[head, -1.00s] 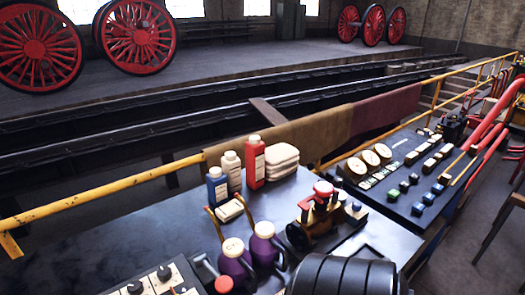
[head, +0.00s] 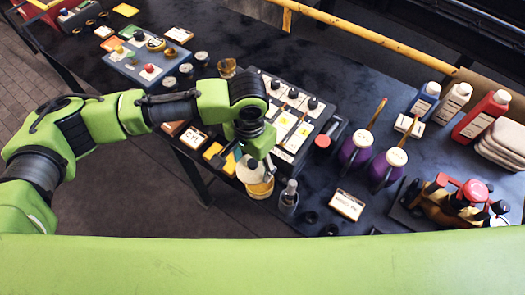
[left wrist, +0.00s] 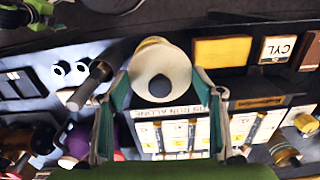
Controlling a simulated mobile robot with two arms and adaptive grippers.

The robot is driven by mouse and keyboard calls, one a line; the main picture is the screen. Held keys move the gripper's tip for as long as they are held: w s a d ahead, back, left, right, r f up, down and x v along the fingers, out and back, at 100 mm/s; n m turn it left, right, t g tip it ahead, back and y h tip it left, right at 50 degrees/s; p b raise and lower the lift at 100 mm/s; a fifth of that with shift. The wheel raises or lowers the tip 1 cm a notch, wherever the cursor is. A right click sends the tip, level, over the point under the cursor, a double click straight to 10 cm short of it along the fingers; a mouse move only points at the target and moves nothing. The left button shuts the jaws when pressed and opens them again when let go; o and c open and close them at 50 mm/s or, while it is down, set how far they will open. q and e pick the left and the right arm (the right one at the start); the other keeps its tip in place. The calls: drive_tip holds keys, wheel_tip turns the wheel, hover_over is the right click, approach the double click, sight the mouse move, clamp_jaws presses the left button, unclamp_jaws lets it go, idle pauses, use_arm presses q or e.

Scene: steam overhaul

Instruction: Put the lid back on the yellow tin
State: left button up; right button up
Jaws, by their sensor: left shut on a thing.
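My left gripper (head: 264,165) reaches down at the front edge of the dark bench. In the left wrist view, its two fingers (left wrist: 161,92) are closed on opposite sides of a round cream lid (left wrist: 165,65) with a dark round knob. The yellow tin (head: 260,190) is directly below the gripper in the head view. In the wrist view only a yellowish edge shows past the lid, and the lid hides the rest. I cannot tell whether the lid touches the tin. My right gripper is not in view.
A grey tool (head: 289,195) stands close to the right of the tin. A switch panel (head: 295,115) lies behind it, and small cards and blocks (head: 193,137) lie to the left. Purple jugs (head: 388,167) and a small engine model (head: 452,200) stand farther right.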

sight(259, 167)
use_arm(q)
drive_tip(key=shift+w+d+m, duration=0.15)
drive_tip(key=shift+d+m, duration=0.25)
drive_tip(key=shift+d, duration=0.15)
drive_tip(key=shift+d+f, duration=0.1)
drive_tip(key=shift+f, duration=0.4)
drive_tip(key=shift+d+f+b, duration=0.15)
drive_tip(key=shift+f+b, duration=0.2)
drive_tip(key=shift+b, duration=0.1)
wheel_tip(259, 167, down, 3)
drive_tip(key=b, duration=0.3)
drive_tip(key=shift+r, duration=0.15)
drive_tip(key=shift+f+b, duration=0.3)
drive_tip(key=shift+b, duration=0.25)
drive_tip(key=shift+f, duration=1)
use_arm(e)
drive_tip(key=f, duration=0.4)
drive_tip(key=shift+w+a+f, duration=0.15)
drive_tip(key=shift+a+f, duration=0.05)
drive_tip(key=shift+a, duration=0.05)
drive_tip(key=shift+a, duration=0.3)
